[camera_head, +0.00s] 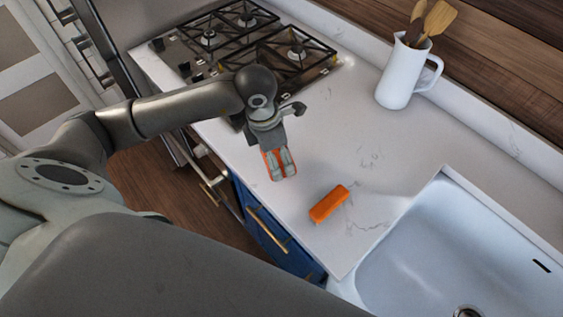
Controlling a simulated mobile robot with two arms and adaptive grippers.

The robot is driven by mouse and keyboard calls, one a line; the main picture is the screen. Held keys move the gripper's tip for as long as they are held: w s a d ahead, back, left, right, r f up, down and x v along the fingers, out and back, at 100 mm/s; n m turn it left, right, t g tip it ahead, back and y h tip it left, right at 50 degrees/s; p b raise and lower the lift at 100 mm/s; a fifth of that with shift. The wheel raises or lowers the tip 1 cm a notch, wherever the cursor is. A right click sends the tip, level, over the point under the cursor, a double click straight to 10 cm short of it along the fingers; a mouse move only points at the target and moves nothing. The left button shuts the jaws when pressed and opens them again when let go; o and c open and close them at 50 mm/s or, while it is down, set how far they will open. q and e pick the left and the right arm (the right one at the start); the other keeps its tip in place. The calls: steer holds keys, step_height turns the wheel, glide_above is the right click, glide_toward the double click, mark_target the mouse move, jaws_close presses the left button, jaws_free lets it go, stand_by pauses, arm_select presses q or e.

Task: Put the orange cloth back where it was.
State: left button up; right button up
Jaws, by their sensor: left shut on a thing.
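My left gripper (282,165) is shut on a flat orange thing, which I take to be the orange cloth (266,163). Only its edges show around the fingers, and the rest is hidden by them. The gripper points down at the counter's front edge, left of the sink. I cannot tell whether the cloth touches the counter. A separate orange block (329,203) lies on the white counter, a little to the right of the gripper and nearer the sink. My right gripper is not in view.
A gas hob (290,55) is at the back left of the white counter (345,125). A white jug (398,78) with wooden utensils stands near the wall. The white sink (400,255) is at the lower right. The counter between jug and block is clear.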

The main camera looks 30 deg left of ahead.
mark_target(281, 161)
arm_select(q)
steer(key=shift+w+f+b, duration=0.3)
steer(key=shift+w+f, duration=0.55)
steer(key=shift+f, duration=0.1)
steer(key=shift+w+d+f+b, duration=0.1)
steer(key=shift+w+f+b, duration=0.25)
steer(key=shift+f, duration=0.15)
step_height(281, 161, down, 3)
steer(key=shift+r+b, duration=0.2)
steer(key=shift+b, duration=0.35)
steer(key=shift+f, duration=0.25)
steer(key=shift+r, duration=0.1)
steer(key=shift+f, duration=0.2)
steer(key=o, duration=0.8)
steer(key=shift+r, duration=0.1)
